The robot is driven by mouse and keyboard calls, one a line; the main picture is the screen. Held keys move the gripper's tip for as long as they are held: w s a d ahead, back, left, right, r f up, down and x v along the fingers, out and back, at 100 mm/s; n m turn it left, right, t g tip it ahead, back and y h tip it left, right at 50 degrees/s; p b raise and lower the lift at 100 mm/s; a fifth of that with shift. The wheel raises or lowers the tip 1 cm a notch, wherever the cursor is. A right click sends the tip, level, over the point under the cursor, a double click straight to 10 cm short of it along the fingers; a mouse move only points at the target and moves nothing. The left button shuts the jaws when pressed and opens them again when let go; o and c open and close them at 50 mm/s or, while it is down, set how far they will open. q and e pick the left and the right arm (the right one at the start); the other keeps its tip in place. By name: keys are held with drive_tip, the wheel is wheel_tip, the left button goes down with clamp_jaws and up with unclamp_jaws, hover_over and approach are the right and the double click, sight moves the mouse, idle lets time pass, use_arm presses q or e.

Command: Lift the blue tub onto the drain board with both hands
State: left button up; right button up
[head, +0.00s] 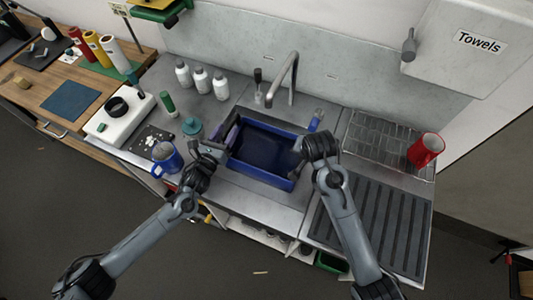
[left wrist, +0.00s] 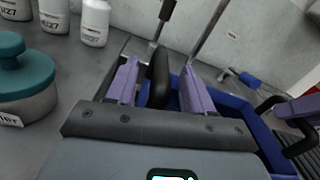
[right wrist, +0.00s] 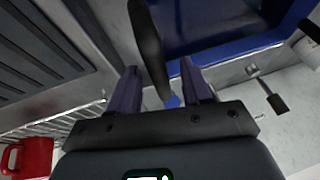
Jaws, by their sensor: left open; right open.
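The blue tub (head: 290,184) sits in the sink, between my two grippers. My left gripper (head: 227,140) is open at the tub's left side. In the left wrist view, a black handle (left wrist: 158,80) of the tub stands between its purple fingers. My right gripper (head: 300,146) is open at the tub's right side. In the right wrist view, another black handle (right wrist: 147,40) shows between its fingers. I cannot tell whether the fingers touch the handles. The ribbed drain board (head: 370,215) lies to the right of the sink and is bare, partly behind my right arm.
A wire rack (head: 380,138) with a red mug (head: 428,149) stands behind the drain board. A tap (head: 292,70) rises behind the sink. A teal-lidded jar (head: 192,128), a blue mug (head: 167,158) and white bottles (head: 201,80) stand left of the tub.

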use_arm(q)
drive_tip(key=shift+x, duration=1.25)
use_arm(e)
drive_tip(key=shift+x, duration=1.25)
use_arm(q)
drive_tip(key=shift+c, duration=0.3)
use_arm(e)
drive_tip(key=shift+c, duration=0.3)
use_arm(q)
clamp_jaws()
use_arm(e)
clamp_jaws()
drive_tip(key=shift+a, duration=0.1)
